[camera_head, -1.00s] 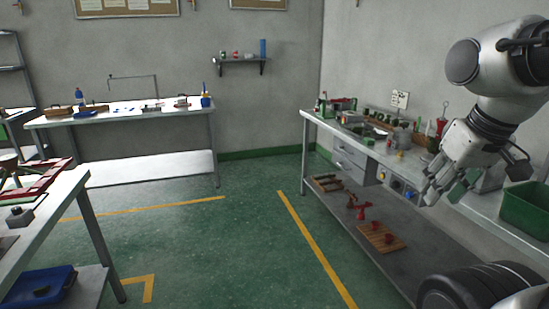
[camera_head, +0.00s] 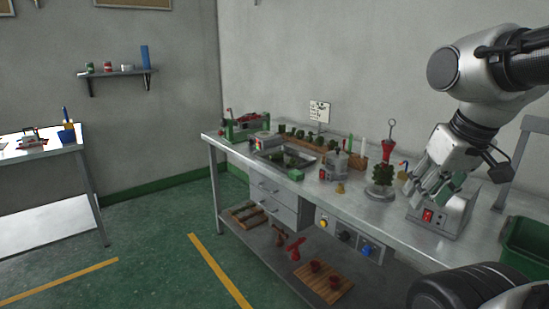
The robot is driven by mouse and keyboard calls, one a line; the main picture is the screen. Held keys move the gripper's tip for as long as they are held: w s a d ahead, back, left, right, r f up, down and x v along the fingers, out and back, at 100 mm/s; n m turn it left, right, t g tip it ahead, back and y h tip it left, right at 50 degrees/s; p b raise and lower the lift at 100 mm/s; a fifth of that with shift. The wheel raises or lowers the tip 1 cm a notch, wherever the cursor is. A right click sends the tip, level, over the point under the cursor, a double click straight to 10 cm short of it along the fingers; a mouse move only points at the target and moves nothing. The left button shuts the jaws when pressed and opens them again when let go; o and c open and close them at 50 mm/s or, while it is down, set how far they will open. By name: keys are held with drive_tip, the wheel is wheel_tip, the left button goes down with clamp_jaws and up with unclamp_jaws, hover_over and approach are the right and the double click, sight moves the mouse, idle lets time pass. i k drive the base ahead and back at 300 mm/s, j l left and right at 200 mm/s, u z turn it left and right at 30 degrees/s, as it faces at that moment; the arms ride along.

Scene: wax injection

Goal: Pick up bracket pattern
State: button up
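My gripper (camera_head: 432,194) hangs at the right, in front of a grey box with a red switch (camera_head: 430,215) on the bench. Its fingers look spread apart. A green patch shows by the fingers; I cannot tell whether it is part of the gripper or something behind it. Small green wax pieces lie in a shallow tray (camera_head: 262,154) on the bench, well left of my gripper. More green pieces stand in a row (camera_head: 300,134) at the back. They are too small to tell which is the bracket pattern.
The grey bench (camera_head: 330,190) runs along the right wall. A green bin (camera_head: 526,243) is at the right. A silver pot (camera_head: 337,165) stands mid-bench. Open floor lies at the left.

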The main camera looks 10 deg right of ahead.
sight(280, 154)
drive_tip(key=i+j+z, duration=0.15)
drive_tip(key=z, duration=0.3)
drive_tip(key=i+j+z, duration=0.2)
drive_tip(key=z, duration=0.25)
drive_tip(key=i+j+z, duration=0.1)
drive_tip(key=j, duration=0.25)
drive_tip(key=i+j+z, duration=0.1)
drive_tip(key=j, duration=0.25)
drive_tip(key=i+j+z, duration=0.1)
drive_tip(key=j, duration=0.25)
drive_tip(key=i+j+z, duration=0.1)
drive_tip(key=j, duration=0.3)
drive_tip(key=i+j, duration=0.15)
drive_tip(key=j, duration=0.2)
drive_tip(key=i+j, duration=0.1)
drive_tip(key=j, duration=0.25)
drive_tip(key=i+j, duration=0.1)
drive_tip(key=j, duration=0.3)
drive_tip(key=i+j, duration=0.1)
drive_tip(key=j, duration=0.25)
drive_tip(key=i+j+z, duration=0.1)
drive_tip(key=j, duration=0.3)
drive_tip(key=i+j, duration=0.15)
drive_tip(key=j, duration=0.2)
